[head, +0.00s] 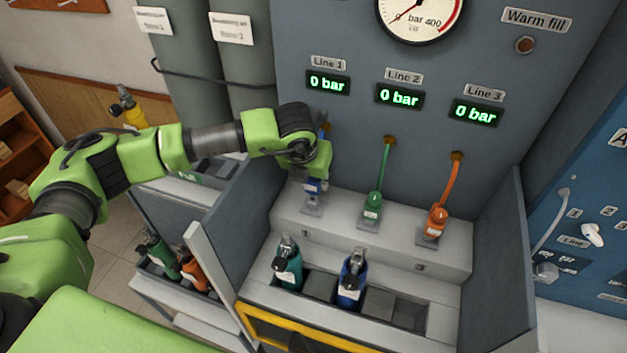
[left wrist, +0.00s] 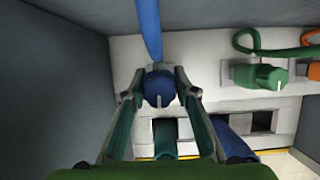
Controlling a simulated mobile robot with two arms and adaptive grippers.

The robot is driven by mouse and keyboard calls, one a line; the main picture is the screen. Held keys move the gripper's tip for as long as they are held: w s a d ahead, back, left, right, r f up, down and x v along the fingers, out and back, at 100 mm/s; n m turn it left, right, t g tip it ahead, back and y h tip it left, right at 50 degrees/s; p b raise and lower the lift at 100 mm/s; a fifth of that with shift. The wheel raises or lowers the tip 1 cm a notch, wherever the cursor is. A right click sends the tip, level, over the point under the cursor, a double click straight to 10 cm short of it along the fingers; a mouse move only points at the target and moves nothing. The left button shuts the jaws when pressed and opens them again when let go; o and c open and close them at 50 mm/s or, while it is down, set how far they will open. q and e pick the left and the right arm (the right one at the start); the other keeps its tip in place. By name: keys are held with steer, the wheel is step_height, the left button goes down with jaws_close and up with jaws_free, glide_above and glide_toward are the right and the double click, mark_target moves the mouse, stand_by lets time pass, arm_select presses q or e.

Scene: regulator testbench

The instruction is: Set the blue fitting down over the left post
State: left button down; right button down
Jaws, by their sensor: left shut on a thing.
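The blue fitting (head: 313,187) is at the left place of the grey ledge, below the Line 1 display. My left gripper (head: 314,176) is shut on it from above; the gripper and wrist hide its upper part. In the left wrist view, the blue fitting (left wrist: 158,88) sits between the two fingertips, with its blue hose (left wrist: 150,30) running up from it. The left post is hidden under the fitting, and I cannot tell whether the fitting is on it or just above it. My right gripper is not in view.
A green fitting (head: 373,208) and an orange fitting (head: 437,222) stand on the ledge to the right, with hoses to the panel. A green bottle (head: 288,268) and a blue bottle (head: 352,280) stand in the front rack. A grey side wall (head: 250,215) is close on the left.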

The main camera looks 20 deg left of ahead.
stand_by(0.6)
arm_select(q)
steer(key=shift+b, duration=0.5)
steer(key=shift+f+b, duration=0.4)
steer(key=shift+b, duration=0.1)
steer(key=shift+f+b, duration=1.5)
steer(key=shift+b, duration=0.2)
stand_by(0.7)
steer(key=c, duration=1.5)
jaws_free()
